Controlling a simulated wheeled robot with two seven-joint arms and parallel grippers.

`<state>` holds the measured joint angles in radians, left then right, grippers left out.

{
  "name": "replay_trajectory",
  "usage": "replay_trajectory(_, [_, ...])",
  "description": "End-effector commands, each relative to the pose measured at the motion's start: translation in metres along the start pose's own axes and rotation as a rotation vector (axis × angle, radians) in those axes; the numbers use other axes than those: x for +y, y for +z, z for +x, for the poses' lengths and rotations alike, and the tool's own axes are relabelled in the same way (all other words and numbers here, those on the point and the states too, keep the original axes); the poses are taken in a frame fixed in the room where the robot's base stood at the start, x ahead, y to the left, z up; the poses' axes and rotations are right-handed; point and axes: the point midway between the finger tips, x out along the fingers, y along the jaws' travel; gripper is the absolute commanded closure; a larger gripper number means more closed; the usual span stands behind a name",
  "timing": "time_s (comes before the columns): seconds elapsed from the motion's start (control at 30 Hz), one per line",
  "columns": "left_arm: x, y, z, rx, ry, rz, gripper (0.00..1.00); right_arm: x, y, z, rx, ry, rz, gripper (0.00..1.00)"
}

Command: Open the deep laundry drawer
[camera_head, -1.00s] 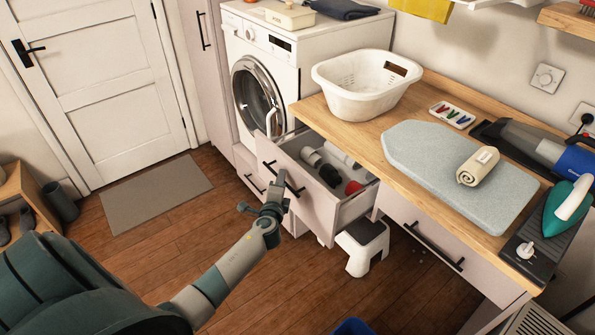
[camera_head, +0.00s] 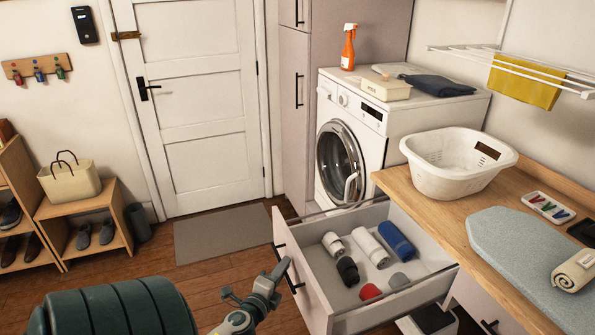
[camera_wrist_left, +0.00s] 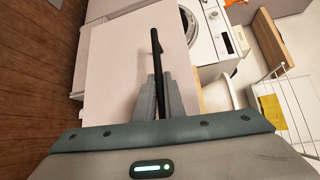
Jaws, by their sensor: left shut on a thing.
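The deep drawer (camera_head: 307,300) under the wooden counter is pulled well out. Inside it lie a blue roll (camera_head: 397,241), a white roll (camera_head: 370,247) and several smaller dark, red, white and grey items. Its black bar handle (camera_head: 291,271) is on the pale front panel; the handle also shows in the left wrist view (camera_wrist_left: 155,45). My left gripper (camera_head: 279,270) is at this handle. In the left wrist view its fingers (camera_wrist_left: 160,88) are closed around the bar, one on each side. My right gripper is not in view.
A white washing machine (camera_head: 371,133) with a round door stands behind the drawer. A white basket (camera_head: 455,180) and an ironing pad (camera_head: 520,262) are on the counter (camera_head: 425,205). A grey mat (camera_head: 222,234) lies before the door. Floor left of the drawer is clear.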

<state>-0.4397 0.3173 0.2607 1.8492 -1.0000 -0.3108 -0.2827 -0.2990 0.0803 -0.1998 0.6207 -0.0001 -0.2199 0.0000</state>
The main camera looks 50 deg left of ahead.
Motion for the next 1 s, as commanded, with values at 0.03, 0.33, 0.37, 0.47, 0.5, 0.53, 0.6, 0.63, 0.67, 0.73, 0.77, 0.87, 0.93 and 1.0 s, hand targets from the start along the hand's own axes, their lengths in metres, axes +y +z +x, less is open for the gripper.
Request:
replay_trajectory(0.03, [0.0017, 0.0021, -0.0027, 0.000, 0.001, 0.000, 1.00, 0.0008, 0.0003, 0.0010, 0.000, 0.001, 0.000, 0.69])
replay_trajectory(0.33, [0.0017, 0.0052, -0.0054, 0.000, 0.000, -0.001, 1.00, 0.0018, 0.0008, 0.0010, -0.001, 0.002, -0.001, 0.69])
replay_trajectory(0.37, [0.0017, 0.0051, -0.0054, 0.000, 0.000, -0.001, 1.00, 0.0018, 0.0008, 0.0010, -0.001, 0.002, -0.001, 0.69])
replay_trajectory(0.47, [0.0018, 0.0051, -0.0053, 0.000, 0.000, -0.001, 1.00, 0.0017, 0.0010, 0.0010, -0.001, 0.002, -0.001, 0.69])
replay_trajectory(0.5, [0.0017, 0.0050, -0.0052, 0.000, 0.000, -0.001, 0.84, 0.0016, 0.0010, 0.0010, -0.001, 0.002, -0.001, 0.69])
replay_trajectory(0.53, [0.0017, 0.0050, -0.0052, 0.000, 0.000, -0.001, 0.83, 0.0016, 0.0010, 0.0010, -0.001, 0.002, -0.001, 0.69])
replay_trajectory(0.6, [0.0017, 0.0050, -0.0052, 0.000, 0.000, -0.001, 0.83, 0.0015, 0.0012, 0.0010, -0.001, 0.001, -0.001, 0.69])
replay_trajectory(0.63, [0.0017, 0.0050, -0.0052, 0.000, 0.000, -0.001, 0.83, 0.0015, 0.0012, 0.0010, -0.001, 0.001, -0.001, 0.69])
replay_trajectory(0.67, [0.0017, 0.0050, -0.0052, 0.000, 0.000, -0.001, 0.83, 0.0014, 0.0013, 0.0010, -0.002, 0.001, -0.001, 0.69])
replay_trajectory(0.73, [0.0016, 0.0050, -0.0051, 0.000, 0.000, -0.001, 0.83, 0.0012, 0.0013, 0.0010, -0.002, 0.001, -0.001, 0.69])
replay_trajectory(0.77, [0.0016, 0.0050, -0.0051, 0.000, 0.000, -0.001, 0.83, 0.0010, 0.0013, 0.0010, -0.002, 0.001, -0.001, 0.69])
replay_trajectory(0.87, [0.0018, 0.0049, -0.0060, 0.000, 0.000, -0.001, 0.83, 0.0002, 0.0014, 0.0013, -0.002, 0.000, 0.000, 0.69])
replay_trajectory(0.93, [0.0021, 0.0049, -0.0079, 0.000, 0.000, -0.001, 0.83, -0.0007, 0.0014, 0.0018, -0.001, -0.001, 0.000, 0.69])
replay_trajectory(1.0, [0.0025, 0.0047, -0.0116, 0.000, 0.001, -0.002, 0.83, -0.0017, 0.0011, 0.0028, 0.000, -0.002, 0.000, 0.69])
